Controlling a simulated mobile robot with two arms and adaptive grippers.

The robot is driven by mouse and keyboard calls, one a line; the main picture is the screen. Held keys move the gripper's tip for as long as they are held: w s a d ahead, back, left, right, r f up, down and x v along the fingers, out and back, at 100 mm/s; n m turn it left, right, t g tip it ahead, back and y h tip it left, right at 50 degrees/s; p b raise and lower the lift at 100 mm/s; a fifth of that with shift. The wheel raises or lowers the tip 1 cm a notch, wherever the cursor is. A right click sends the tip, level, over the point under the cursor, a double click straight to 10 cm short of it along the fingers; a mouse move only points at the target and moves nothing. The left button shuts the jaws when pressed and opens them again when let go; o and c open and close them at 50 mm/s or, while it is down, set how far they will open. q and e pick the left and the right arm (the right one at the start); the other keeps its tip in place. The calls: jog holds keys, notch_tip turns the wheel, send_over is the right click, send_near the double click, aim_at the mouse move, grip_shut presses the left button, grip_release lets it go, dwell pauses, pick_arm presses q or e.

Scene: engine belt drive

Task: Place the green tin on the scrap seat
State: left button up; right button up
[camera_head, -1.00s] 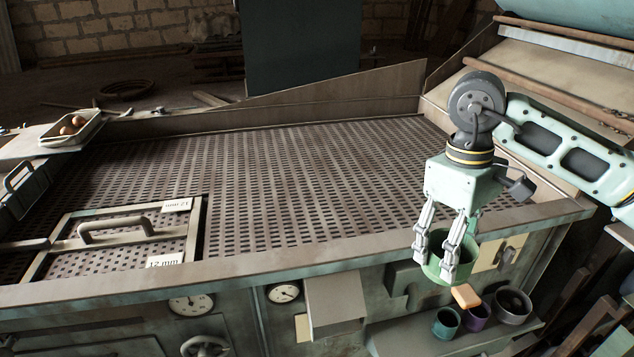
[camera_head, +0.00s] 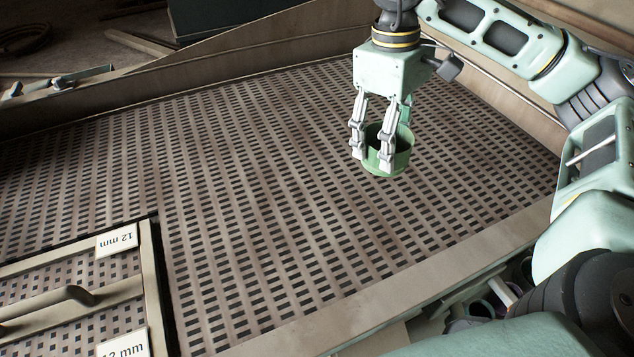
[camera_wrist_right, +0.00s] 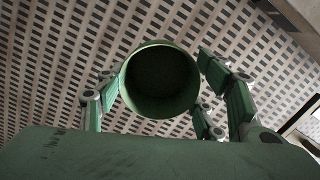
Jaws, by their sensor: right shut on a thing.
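The green tin (camera_head: 399,159) is an open-topped green cup with a dark inside. My right gripper (camera_head: 373,158) is shut on it and holds it upright over the perforated metal deck, at the right of centre in the head view. In the right wrist view, the tin (camera_wrist_right: 162,112) shows its round open mouth between the fingers of the gripper (camera_wrist_right: 165,100). I cannot tell how high the tin is above the deck. I see nothing that I can name for sure as the scrap seat. My left gripper is not in view.
The perforated deck (camera_head: 260,180) is broad and mostly clear. A raised metal rim (camera_head: 400,290) borders the deck's near side.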

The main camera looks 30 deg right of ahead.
jog(key=a+f, duration=0.2)
jog(key=a, duration=0.1)
jog(key=a+f+p, duration=0.1)
jog(key=a+f, duration=0.1)
jog(key=a, duration=0.2)
jog(key=a+f+p, duration=0.1)
jog(key=a+f, duration=0.1)
jog(key=a, duration=0.1)
jog(key=shift+w+a, duration=0.2)
jog(key=shift+w, duration=0.05)
jog(key=shift+f+p, duration=0.4)
notch_tip(320, 180, down, 2)
jog(key=shift+f+p, duration=0.25)
jog(key=shift+p, duration=0.4)
jog(key=shift+f, duration=0.55)
jog(key=o, duration=0.7)
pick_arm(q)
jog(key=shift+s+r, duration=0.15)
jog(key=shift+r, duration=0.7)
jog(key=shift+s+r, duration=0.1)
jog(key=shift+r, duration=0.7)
pick_arm(e)
jog(key=o, duration=0.5)
